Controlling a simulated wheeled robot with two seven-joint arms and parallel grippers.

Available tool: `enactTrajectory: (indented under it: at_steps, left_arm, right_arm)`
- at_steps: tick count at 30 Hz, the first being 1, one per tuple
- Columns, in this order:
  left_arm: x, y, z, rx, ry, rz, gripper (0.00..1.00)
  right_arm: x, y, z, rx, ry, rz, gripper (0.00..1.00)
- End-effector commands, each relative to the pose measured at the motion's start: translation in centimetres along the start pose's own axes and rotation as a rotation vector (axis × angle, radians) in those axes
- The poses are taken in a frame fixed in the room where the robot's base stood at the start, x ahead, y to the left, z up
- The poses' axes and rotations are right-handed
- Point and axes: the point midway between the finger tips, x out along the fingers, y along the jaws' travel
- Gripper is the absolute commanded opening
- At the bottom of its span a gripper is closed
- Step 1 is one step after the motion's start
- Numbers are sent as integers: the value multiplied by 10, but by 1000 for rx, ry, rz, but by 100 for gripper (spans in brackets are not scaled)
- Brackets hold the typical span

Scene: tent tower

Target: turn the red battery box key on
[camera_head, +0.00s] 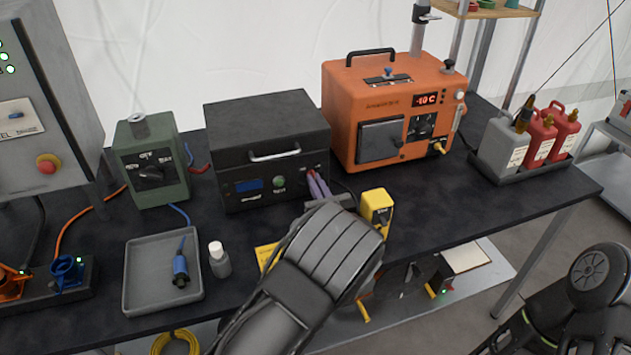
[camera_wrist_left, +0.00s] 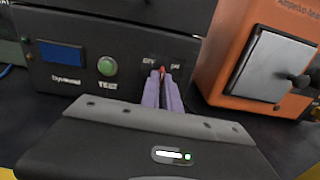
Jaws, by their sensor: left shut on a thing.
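The black battery box (camera_head: 266,130) stands on the dark table in the head view, with a handle, a blue display and a green button on its front. Its front panel (camera_wrist_left: 120,45) fills the upper left of the wrist view. The small red key (camera_wrist_left: 162,69) shows at the right of that panel, between two small labels, mostly hidden by my fingertips. My left gripper (camera_head: 317,184), with purple fingers, is shut on the red key; its fingers (camera_wrist_left: 161,84) point straight at the panel. The key's exact angle cannot be told. My right arm shows at the lower right, but its gripper does not.
An orange heater-like box (camera_head: 395,110) stands close right of the battery box. A small yellow device (camera_head: 377,210) sits beside my left wrist. A green switch box (camera_head: 150,165), grey tray (camera_head: 133,290) and small bottle (camera_head: 219,262) are to the left.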

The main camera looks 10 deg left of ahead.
Motion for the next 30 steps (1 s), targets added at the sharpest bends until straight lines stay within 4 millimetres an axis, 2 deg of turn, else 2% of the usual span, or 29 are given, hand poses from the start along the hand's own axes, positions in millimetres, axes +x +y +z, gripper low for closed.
enactTrajectory:
  at_steps: [18,30]
  left_arm:
    - [0,-1,1,568,1,-1,0]
    - [0,-2,-1,754,2,-2,0]
  right_arm:
    - [-25,-8,2,5,-6,6,0]
    - [-31,-10,4,7,-9,10,0]
